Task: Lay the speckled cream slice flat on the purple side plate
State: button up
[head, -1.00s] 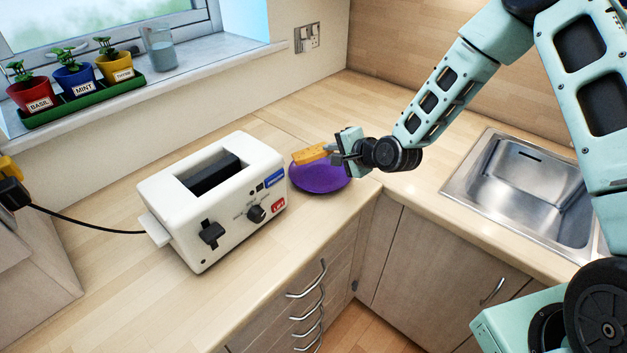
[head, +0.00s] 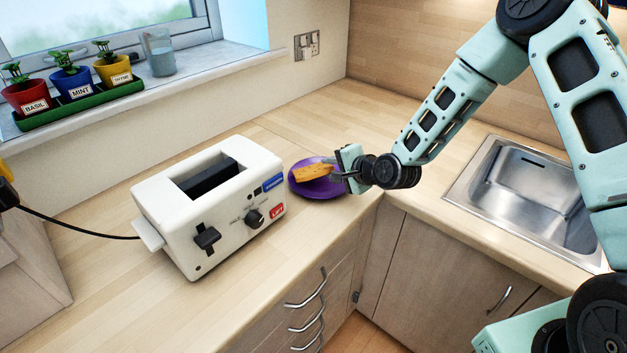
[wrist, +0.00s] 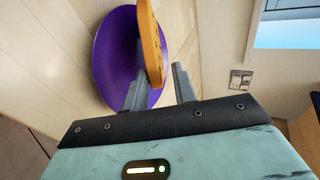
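The slice (head: 312,173) looks orange-tan with small dark specks. It is over the purple side plate (head: 318,193), its right end at my gripper (head: 341,174). My gripper's fingers (wrist: 158,88) stand apart. One finger is against or just under the slice's near end; a gap shows between the slice and the other finger. I cannot tell whether the slice lies fully flat or is slightly tilted.
A white toaster (head: 208,205) stands close left of the plate, its cord running left. A steel sink (head: 530,200) is to the right. The counter's front edge (head: 378,190) is near the plate. Potted herbs (head: 70,85) and a glass (head: 159,52) stand on the windowsill.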

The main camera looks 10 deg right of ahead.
jog(key=p+v, duration=0.2)
jog(key=v, duration=0.6)
jog(key=shift+p, duration=0.4)
notch_tip(320, 180, up, 8)
jog(key=s+d+p, duration=0.1)
jog(key=s+p, duration=0.1)
jog(key=p, duration=0.4)
jog(key=s+a+f+n+g+h+b, duration=0.2)
jog(key=s+a+n+g+b, duration=0.5)
jog(key=s+n, duration=0.4)
jog(key=s+a+r+n+g+h+b, duration=0.1)
jog(key=s+n, duration=0.3)
jog(key=s, duration=0.6)
jog(key=s+a+r+n+g+h+b, duration=0.1)
jog(key=s+n+b, duration=0.3)
jog(key=s, duration=0.6)
jog(key=shift+r+n+g+h, duration=0.6)
jog(key=shift+r+g, duration=0.15)
jog(key=shift+g, duration=0.15)
